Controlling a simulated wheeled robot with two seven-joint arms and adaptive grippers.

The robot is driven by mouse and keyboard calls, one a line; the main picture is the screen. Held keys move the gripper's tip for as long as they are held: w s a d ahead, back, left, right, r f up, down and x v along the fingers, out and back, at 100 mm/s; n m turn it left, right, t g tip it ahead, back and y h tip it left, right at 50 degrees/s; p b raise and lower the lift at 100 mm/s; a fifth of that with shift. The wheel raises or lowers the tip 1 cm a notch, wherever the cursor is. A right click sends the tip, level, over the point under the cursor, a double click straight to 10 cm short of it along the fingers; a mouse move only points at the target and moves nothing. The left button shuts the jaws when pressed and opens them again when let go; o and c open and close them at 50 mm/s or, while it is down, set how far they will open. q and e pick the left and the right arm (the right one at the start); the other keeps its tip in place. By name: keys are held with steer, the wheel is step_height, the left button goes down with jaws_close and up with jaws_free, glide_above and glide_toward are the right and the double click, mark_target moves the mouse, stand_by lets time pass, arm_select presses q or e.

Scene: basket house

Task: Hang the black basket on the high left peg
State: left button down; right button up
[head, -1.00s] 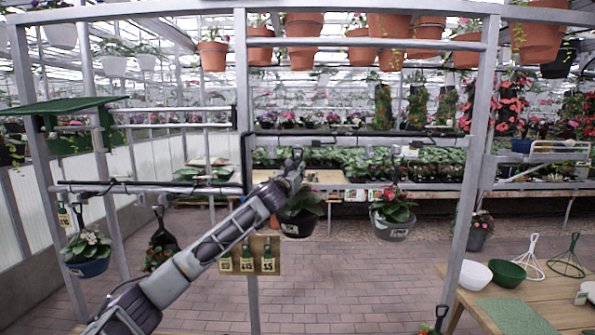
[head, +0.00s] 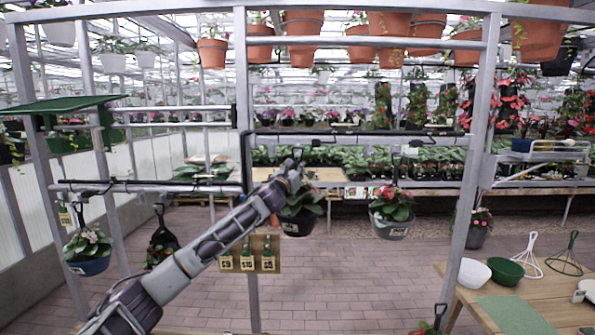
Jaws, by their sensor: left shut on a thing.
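A black basket (head: 297,224) with a green plant hangs below my left gripper (head: 292,167) at the middle of the head view. The gripper is shut on the basket's upper hanger, which it partly hides. The basket has a small white label and hangs about upright. A high dark bar (head: 358,133) crosses the rack behind and above the gripper. A small dark peg (head: 316,143) shows at its left part, up and right of the gripper; the gap in depth is hard to tell. My right gripper is not in view.
A grey basket with red flowers (head: 392,228) hangs right of the held one. A blue basket (head: 90,266) and a dark basket (head: 162,238) hang from the low left bar (head: 150,187). A metal post (head: 243,90) stands just left of the gripper. A wooden table (head: 470,298) holds bowls.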

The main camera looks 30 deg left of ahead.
arm_select(q)
steer(key=shift+f, duration=0.45)
stand_by(0.8)
stand_by(0.3)
steer(key=c, duration=1.4)
jaws_free()
steer(key=shift+f, duration=0.2)
steer(key=shift+s, duration=0.1)
steer(key=shift+s, duration=0.1)
